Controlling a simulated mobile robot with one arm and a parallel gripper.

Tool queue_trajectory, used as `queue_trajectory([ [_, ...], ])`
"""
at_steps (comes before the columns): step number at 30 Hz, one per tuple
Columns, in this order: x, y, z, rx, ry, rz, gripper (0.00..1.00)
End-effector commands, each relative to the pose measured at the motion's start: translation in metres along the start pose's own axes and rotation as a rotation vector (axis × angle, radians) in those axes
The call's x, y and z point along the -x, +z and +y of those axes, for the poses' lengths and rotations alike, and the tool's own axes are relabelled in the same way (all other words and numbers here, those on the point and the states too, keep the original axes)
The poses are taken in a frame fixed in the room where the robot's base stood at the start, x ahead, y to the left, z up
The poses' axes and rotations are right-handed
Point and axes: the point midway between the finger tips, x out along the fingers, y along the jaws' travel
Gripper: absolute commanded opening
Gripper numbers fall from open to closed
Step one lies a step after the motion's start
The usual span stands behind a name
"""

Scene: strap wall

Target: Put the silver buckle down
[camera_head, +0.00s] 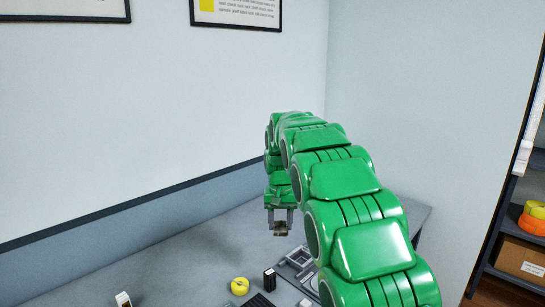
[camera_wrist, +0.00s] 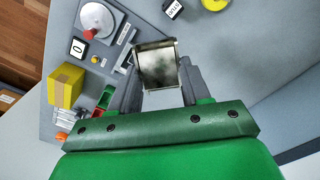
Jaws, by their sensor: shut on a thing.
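My gripper (camera_head: 281,226) hangs over the grey table (camera_head: 180,250) at the end of my green arm. It is shut on the silver buckle (camera_wrist: 159,66), a small shiny metal piece with a squarish face. In the wrist view the buckle sits between the two grey fingers. In the head view the buckle (camera_head: 281,230) is a small dull spot between the fingertips, above the table and apart from it.
A yellow roll (camera_head: 240,286) and a black block (camera_head: 269,279) stand on the table. A grey fixture (camera_head: 298,262) is partly hidden by my arm. The wrist view shows a yellow box (camera_wrist: 66,84) and a round plate with a red knob (camera_wrist: 96,20). Bare tabletop lies at left.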

Motion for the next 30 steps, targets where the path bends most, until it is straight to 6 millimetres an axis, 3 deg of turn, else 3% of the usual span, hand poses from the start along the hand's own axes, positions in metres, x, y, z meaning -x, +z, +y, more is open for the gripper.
queue_trajectory([
  [1, 0.005, -0.005, 0.019, -0.042, -0.001, 0.003, 0.15],
  [6, 0.019, -0.015, 0.072, -0.172, 0.000, 0.004, 0.15],
  [12, 0.030, -0.018, 0.114, -0.271, 0.001, 0.002, 0.15],
  [18, 0.033, -0.019, 0.127, -0.304, 0.001, 0.002, 0.15],
  [30, 0.033, -0.019, 0.126, -0.303, 0.001, 0.001, 0.15],
])
